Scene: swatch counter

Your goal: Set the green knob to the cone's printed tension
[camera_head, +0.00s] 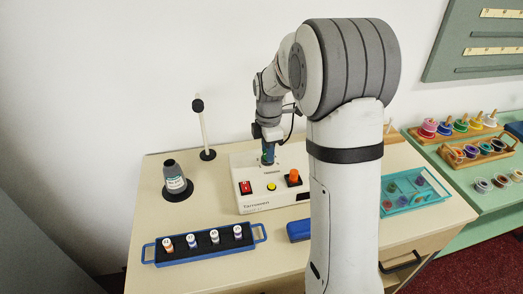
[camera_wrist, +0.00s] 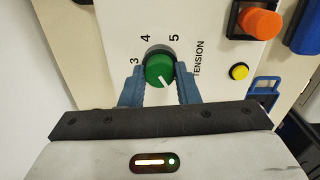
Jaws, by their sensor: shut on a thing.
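The green knob (camera_wrist: 157,66) sits on the white panel, with printed numbers 3, 4 and 5 on its far side. Its white pointer mark points to the lower right, away from these three numbers. My gripper (camera_wrist: 160,79) is shut on the knob, one blue finger on each side. In the head view, my gripper (camera_head: 268,153) reaches down to the back of the white machine (camera_head: 248,205), and the knob is hidden there. The dark grey cone (camera_head: 170,171) stands upright on a black base at the left. Its pale label is too small to read.
An orange knob (camera_head: 294,177), a yellow button (camera_head: 271,186) and a red switch (camera_head: 245,187) are on the machine. A blue rack (camera_head: 182,257) with several spools lies in front. A black-tipped post (camera_head: 204,130) stands behind the cone. A teal tray (camera_head: 430,199) is at the right.

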